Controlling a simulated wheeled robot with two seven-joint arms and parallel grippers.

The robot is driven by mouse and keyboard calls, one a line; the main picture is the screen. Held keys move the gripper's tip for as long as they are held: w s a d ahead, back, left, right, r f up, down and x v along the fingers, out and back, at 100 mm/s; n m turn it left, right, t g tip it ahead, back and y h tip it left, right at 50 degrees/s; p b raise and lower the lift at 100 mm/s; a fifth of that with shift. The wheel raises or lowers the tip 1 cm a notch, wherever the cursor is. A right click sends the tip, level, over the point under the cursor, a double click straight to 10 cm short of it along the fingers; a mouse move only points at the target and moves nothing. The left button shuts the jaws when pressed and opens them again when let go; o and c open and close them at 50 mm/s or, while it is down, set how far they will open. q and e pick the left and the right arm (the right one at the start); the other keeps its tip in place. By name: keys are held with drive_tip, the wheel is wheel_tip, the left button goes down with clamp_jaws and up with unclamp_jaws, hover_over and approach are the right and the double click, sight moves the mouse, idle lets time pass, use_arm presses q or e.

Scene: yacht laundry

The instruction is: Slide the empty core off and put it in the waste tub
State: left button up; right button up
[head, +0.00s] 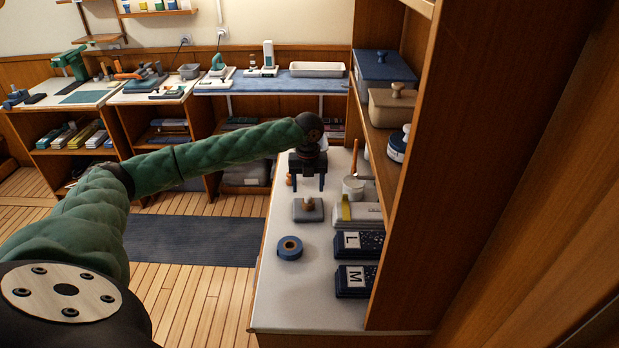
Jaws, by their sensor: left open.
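A small grey holder (308,214) stands on the white counter, with a short brownish upright piece (308,203) on it. This looks like the core on its post, but it is too small to be sure. My left gripper (309,189) is open and empty, pointing down just above and behind the holder. Its fingers seem apart from the brown piece. A blue tape roll (289,248) lies flat on the counter, nearer than the holder. A small white tub (353,187) stands to the right of the gripper, with a brown stick beside or in it; whether it is the waste tub is unclear.
A tall wooden shelf (400,170) bounds the right. The counter's near left part is clear.

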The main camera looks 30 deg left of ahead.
sight(308, 197)
use_arm(q)
wheel_tip(308, 197, down, 4)
drive_tip(key=shift+f+p, duration=0.25)
drive_tip(key=shift+p, duration=0.6)
drive_tip(key=shift+f, duration=0.9)
use_arm(e)
drive_tip(key=shift+s+d+f, duration=0.45)
drive_tip(key=shift+d+f, duration=0.25)
drive_tip(key=shift+f, duration=0.15)
drive_tip(key=shift+s+d+f, duration=0.4)
drive_tip(key=shift+d+f, duration=0.25)
drive_tip(key=shift+f, duration=0.2)
use_arm(q)
drive_tip(key=c, duration=1)
